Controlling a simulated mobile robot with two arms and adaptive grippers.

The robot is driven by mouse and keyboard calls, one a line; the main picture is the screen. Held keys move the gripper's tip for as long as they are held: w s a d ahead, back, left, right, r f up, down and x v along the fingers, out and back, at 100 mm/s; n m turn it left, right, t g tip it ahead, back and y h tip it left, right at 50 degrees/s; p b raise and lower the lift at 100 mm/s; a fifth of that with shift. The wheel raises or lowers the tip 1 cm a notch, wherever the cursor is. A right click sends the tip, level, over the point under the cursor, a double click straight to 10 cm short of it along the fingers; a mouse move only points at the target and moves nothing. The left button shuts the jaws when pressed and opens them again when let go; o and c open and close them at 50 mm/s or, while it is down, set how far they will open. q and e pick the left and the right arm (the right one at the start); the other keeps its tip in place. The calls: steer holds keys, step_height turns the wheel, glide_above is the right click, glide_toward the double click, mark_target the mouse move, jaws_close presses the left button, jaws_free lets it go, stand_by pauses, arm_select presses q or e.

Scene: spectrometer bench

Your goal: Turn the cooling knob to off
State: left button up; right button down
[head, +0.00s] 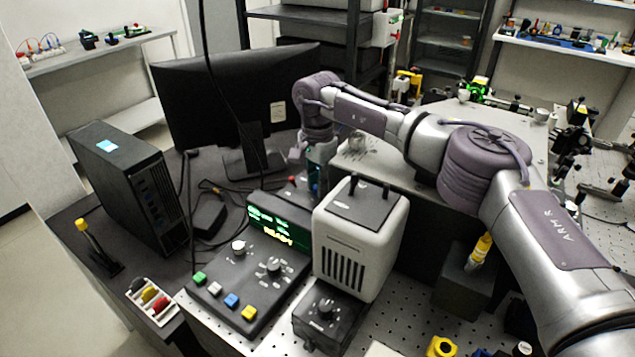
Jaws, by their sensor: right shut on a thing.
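My right gripper (318,178) points down behind the white vented housing (360,240), beside the display. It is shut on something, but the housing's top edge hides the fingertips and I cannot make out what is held. The black control panel (245,285) has a pale knob (239,247) at its upper left and a larger dial (273,267) to the right. A separate black box in front of the housing has a dark knob (325,307). The labels are too small to read, so I cannot tell which knob is for cooling. My left gripper is not in view.
The green-lit display (279,232) reads READY. Coloured buttons (231,300) line the panel's front. A monitor (235,95), a black computer tower (125,185) and loose cables stand at the left. A yellow-capped bottle (480,250) stands under my right arm. Some perforated bench front right is bare.

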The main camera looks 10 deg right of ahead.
stand_by(0.4)
steer(key=c, duration=1)
jaws_free()
step_height(320, 180, up, 12)
